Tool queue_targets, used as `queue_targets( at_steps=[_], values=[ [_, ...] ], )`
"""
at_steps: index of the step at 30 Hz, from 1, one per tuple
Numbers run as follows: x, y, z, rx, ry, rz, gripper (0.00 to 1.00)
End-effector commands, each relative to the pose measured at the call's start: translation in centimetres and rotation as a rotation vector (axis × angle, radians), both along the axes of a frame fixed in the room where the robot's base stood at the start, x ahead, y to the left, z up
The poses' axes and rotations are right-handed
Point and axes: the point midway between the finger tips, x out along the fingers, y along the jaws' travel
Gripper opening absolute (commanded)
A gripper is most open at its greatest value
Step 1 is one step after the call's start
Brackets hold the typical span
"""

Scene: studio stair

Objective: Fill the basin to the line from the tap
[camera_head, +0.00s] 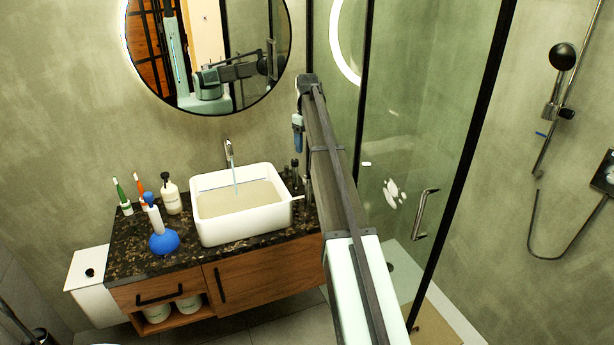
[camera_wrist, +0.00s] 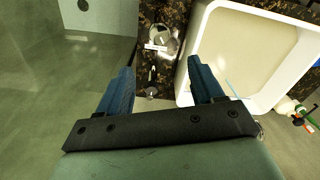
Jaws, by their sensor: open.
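The white basin (camera_head: 222,231) sits on the dark speckled counter and also shows at the right of the wrist view (camera_wrist: 189,70). The tap (camera_head: 229,153) stands behind it, and a thin stream of water (camera_head: 236,188) falls into the basin. Pale water covers the basin floor. A thin line (camera_head: 213,188) runs along the inner back wall, seemingly above the water; the gap is hard to judge. My gripper points down, right of the tap in the head view (camera_head: 298,140). Its blue fingers are apart and empty in the wrist view (camera_wrist: 163,72).
A blue round-based item (camera_head: 164,242), a pump bottle (camera_head: 172,197) and toothbrushes (camera_head: 122,195) stand left of the basin. Small dark and clear items (camera_wrist: 158,40) stand on the counter below my gripper. The shower glass (camera_head: 405,150) is close on the right.

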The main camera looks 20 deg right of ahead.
Motion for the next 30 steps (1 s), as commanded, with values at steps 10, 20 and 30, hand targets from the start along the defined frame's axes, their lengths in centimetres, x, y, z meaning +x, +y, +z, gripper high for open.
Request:
queue_targets(
  at_steps=[10,20,30],
  values=[
    [-0.1,0.0,-4.8,0.0,0.001,0.001,0.67],
    [-0.1,0.0,-10.3,0.0,0.0,0.001,0.67],
    [0.0,0.0,-13.3,-0.001,-0.001,0.001,0.67]
  ],
)
